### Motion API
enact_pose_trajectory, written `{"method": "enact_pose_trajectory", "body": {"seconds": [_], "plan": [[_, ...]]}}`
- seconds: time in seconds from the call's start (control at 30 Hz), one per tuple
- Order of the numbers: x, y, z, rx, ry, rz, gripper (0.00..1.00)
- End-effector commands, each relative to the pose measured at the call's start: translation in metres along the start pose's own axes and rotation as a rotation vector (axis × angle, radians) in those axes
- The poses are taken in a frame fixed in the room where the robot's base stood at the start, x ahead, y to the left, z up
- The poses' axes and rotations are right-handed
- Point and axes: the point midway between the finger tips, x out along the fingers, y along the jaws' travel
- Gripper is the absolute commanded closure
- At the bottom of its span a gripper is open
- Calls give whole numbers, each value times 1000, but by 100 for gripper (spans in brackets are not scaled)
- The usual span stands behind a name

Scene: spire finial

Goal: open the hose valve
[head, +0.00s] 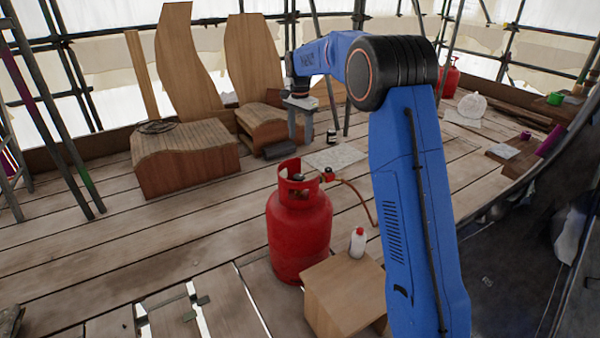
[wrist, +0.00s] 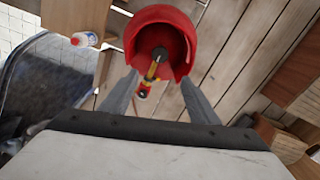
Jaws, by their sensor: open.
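A red gas cylinder (head: 299,235) with an open-sided collar stands on the plank floor. The hose valve (head: 328,175) is a small red fitting at the collar's opening, with an orange-brown hose (head: 360,198) running right and down from it. My gripper (head: 301,138) hangs beyond the cylinder in the head view. In the wrist view my gripper (wrist: 161,82) is open, its fingers either side of the valve in the picture; no contact shows.
A white bottle (head: 358,243) with a red cap stands on a wooden box (head: 343,292) right of the cylinder. A second red cylinder (head: 449,78) is far back right.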

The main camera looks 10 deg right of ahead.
Motion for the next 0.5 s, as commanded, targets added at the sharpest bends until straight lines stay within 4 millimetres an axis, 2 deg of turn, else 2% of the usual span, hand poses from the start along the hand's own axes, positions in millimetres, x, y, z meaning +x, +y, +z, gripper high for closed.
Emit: {"method": "enact_pose_trajectory", "body": {"seconds": [0.5], "plan": [[86,1,1,-1,-2,4,45]]}}
